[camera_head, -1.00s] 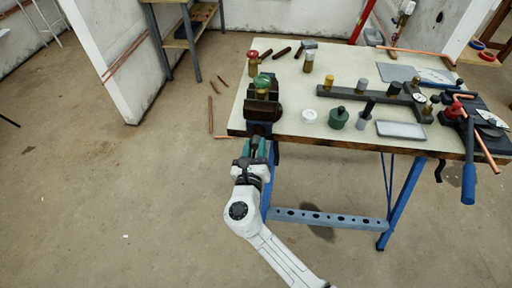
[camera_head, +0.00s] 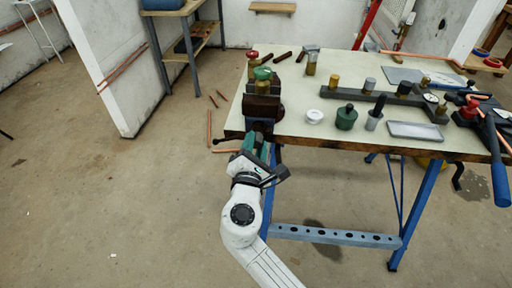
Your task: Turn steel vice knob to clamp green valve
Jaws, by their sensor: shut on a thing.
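The vice (camera_head: 262,107), dark with brown jaws, is mounted at the left front corner of the workbench. The green valve (camera_head: 263,74), with a brass body, stands upright between its jaws; I cannot tell how tightly they hold it. My gripper (camera_head: 254,146), with green fingers, is at the vice's front end, below the bench edge. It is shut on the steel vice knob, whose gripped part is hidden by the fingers. A thin dark bar with a ball end (camera_head: 216,141) sticks out to the left there.
The workbench (camera_head: 300,134) carries a white round lid (camera_head: 314,116), a dark green pot (camera_head: 346,117), a grey tray (camera_head: 415,130) and a red-capped valve (camera_head: 253,62). Copper pipes (camera_head: 209,128) lie on the floor left of the bench.

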